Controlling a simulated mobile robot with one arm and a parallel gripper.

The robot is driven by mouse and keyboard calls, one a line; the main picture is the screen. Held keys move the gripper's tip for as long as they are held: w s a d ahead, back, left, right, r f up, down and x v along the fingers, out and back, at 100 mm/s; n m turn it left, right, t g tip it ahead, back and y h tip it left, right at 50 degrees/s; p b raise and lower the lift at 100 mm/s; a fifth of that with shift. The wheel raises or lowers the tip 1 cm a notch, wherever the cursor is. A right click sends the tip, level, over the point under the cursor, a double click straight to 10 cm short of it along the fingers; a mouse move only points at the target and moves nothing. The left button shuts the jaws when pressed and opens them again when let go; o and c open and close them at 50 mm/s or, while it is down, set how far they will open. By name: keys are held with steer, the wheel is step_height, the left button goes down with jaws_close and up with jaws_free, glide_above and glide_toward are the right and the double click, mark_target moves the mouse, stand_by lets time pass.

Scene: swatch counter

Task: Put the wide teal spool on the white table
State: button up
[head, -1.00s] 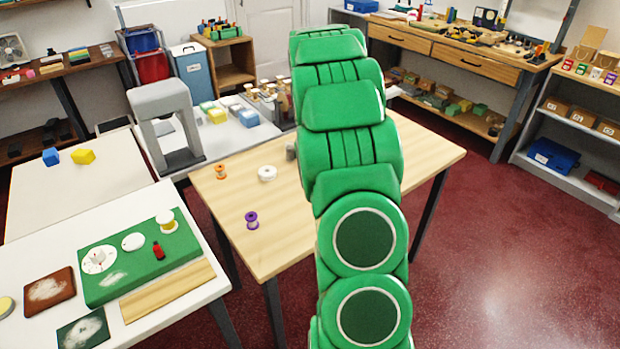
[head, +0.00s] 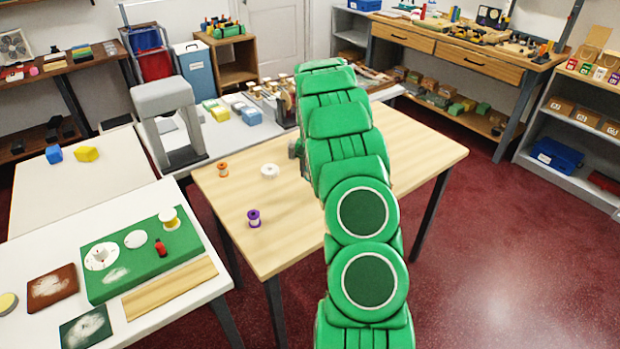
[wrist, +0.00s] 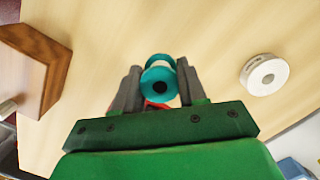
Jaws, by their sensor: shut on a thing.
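The teal spool (wrist: 158,68) is held between the two grey fingers of my gripper (wrist: 159,84) in the wrist view, which are shut on it. Wood tabletop shows beneath it. In the head view my green arm hides the spool and most of the gripper. A white-topped table (head: 28,250) stands at the front left. A paler table (head: 38,200) stands behind it; I cannot tell which one is meant by the white table.
The wooden table (head: 290,240) bears an orange spool (head: 223,170), a white spool (head: 270,171) and a purple spool (head: 254,218). The front left table holds a green mat (head: 150,262), a brown pad (head: 52,288) and a wooden strip (head: 170,289). The paler table has free room.

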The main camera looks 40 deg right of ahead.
steer(key=shift+w+d+f, duration=0.2)
steer(key=shift+w+f, duration=0.15)
steer(key=shift+f, duration=0.15)
step_height(320, 180, down, 3)
steer(key=shift+f, duration=0.15)
steer(key=o, duration=1.1)
steer(key=r, duration=0.7)
steer(key=w+d+r, duration=0.1)
steer(key=r, duration=0.3)
steer(key=shift+w+r, duration=0.1)
steer(key=shift+r, duration=0.05)
steer(key=shift+o, duration=0.5)
steer(key=shift+r, duration=0.4)
